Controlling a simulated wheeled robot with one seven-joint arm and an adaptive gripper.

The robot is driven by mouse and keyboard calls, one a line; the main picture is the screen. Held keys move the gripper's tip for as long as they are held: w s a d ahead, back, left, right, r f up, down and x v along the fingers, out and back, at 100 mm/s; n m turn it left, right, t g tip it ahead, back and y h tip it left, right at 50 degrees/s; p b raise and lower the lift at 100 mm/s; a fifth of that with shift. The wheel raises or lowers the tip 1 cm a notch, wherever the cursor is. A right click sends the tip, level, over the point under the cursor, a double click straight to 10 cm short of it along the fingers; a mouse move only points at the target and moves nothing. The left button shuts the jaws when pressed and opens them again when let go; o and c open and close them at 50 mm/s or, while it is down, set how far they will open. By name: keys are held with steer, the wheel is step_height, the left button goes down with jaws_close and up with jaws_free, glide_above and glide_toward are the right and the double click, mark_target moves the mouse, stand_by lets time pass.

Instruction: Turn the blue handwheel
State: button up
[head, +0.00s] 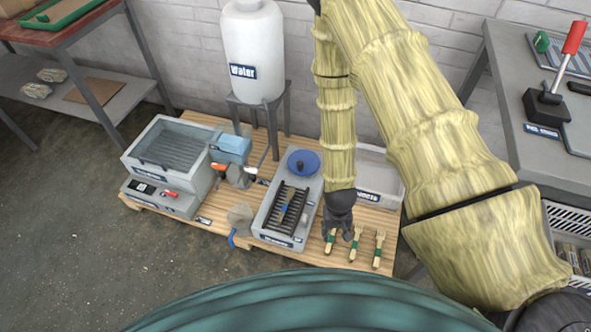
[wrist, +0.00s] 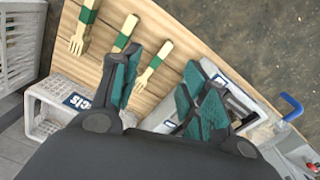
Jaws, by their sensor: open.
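The blue handwheel (head: 303,161) is a round blue disc with a dark hub, on the far end of a grey box-like machine (head: 268,236) on the wooden pallet. It is unobstructed in the head view, and I do not make it out in the wrist view. My gripper (head: 343,232) points down to the right of the machine, nearer to me than the handwheel and apart from it. In the wrist view, the gripper's green-padded fingers (wrist: 158,88) are spread open with nothing between them.
Several wooden utensils with green bands, one a fork (head: 357,243), lie on the pallet (head: 212,231) close to my gripper. A white crate (head: 385,181) stands behind it. A water tank (head: 252,52) stands behind the machine. A blue handle (head: 233,239) is at the pallet's front edge.

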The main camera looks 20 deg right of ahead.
steer(key=w+f+m+b, duration=0.1)
steer(key=w+m+b, duration=0.35)
steer(key=w, duration=1.25)
steer(key=b, duration=0.7)
glide_toward(300, 163)
steer(key=shift+w+d+m+y, duration=0.1)
steer(key=shift+d+m+y, duration=0.3)
steer(key=shift+d+m, duration=0.05)
step_height(300, 163, down, 11)
steer(key=b, duration=0.4)
steer(key=shift+r+b, duration=0.15)
steer(key=shift+b, duration=0.2)
jaws_close()
